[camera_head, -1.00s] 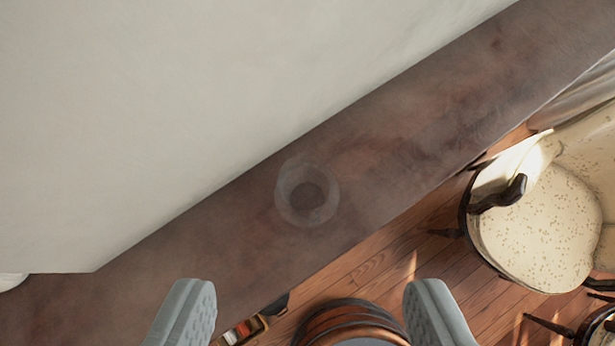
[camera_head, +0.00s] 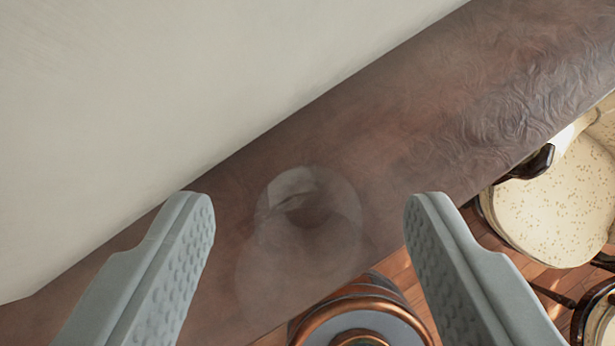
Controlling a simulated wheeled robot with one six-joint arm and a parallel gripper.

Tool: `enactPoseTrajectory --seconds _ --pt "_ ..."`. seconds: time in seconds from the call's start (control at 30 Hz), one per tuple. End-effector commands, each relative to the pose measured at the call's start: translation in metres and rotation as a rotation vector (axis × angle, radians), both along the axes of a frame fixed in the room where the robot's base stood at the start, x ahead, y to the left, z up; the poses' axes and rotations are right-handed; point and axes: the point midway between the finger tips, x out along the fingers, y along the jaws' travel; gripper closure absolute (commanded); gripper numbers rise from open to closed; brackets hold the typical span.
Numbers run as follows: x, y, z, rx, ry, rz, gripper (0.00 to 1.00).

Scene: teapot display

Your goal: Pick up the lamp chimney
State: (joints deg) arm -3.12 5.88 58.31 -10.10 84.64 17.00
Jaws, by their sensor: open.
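The lamp chimney (camera_head: 305,225) is clear glass, seen from above as a faint round outline on the brown leather-like ledge (camera_head: 440,120). Its round opening shows near the top of the outline, and its lower edge is hard to make out. My gripper (camera_head: 309,205) is open, with one grey ridged finger to the left of the chimney and one to the right. Neither finger appears to touch the glass. The gap between the fingers is wider than the chimney. I cannot tell the exact height of the fingertips relative to it.
A pale wall (camera_head: 150,110) runs along the ledge's upper left side. Below the ledge's lower right edge are a wooden floor (camera_head: 400,275), a round copper-rimmed object (camera_head: 360,320) and a cream speckled chair (camera_head: 555,210). The ledge is clear toward the upper right.

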Motion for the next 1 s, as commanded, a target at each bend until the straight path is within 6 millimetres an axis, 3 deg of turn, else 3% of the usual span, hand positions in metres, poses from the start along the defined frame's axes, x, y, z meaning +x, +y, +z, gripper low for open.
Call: enactPoseTrajectory --seconds 0.27,0.57,0.83,1.0 --pt "0.003 -0.001 -0.004 0.000 -0.001 0.000 0.43" --pt "0.002 -0.001 -0.004 0.000 -0.001 0.000 1.00" --pt "0.002 -0.001 -0.003 0.000 -0.001 0.000 1.00" --pt "-0.001 -0.002 0.009 0.000 -0.001 -0.001 1.00"
